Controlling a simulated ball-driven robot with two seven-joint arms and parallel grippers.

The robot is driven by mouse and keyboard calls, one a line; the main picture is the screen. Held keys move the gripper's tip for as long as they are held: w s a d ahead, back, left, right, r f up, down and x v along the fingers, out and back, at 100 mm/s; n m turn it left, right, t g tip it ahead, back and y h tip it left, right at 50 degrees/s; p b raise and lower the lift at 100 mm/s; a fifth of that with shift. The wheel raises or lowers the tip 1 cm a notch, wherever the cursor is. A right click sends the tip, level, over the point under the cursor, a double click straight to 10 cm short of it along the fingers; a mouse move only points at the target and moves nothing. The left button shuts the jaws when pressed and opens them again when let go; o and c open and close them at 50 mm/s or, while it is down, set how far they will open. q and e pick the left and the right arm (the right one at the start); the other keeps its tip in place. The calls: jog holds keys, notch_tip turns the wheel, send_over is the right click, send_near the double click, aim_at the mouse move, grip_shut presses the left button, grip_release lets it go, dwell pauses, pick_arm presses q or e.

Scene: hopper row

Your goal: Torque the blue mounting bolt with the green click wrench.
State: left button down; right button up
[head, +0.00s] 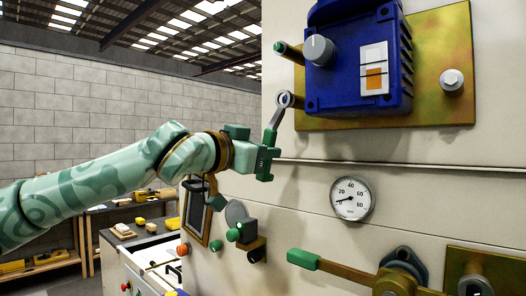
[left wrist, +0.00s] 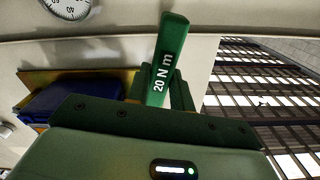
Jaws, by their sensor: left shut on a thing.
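My left gripper (head: 264,163) is shut on the green handle of the click wrench (head: 269,138). The wrench points up, leaning slightly right, and its grey ring head is beside the lower left corner of the blue unit (head: 345,75). I cannot tell whether the ring is around a bolt or only in front of the panel. In the left wrist view the handle (left wrist: 168,62), marked "20 N m", stands between the fingers. A pale hex bolt (head: 452,81) is on the brass plate (head: 440,40) right of the blue unit. No blue-coloured bolt shows. My right gripper is out of view.
The pale panel (head: 300,185) carries a round gauge (head: 351,198), a green-handled lever (head: 303,259) and a green knob (head: 233,234) below my gripper. Shelves (head: 120,215) stand behind at left.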

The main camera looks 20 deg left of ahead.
pick_arm(q)
jog(key=shift+w+d, duration=0.1)
jog(key=shift+w, duration=0.05)
dwell(0.5)
jog(key=shift+w, duration=0.15)
jog(key=shift+r, duration=0.1)
jog(key=shift+w+a+r+m+p, duration=0.2)
jog(key=shift+a+r+m+p, duration=0.3)
jog(key=shift+p, duration=0.6)
jog(key=shift+w+a+r+m+p, duration=0.15)
jog(key=shift+a+m+p, duration=0.55)
jog(key=shift+p, duration=0.4)
jog(key=shift+w+a+m+p, duration=0.1)
jog(key=shift+a+m+p, duration=0.05)
jog(key=shift+m+p, duration=0.35)
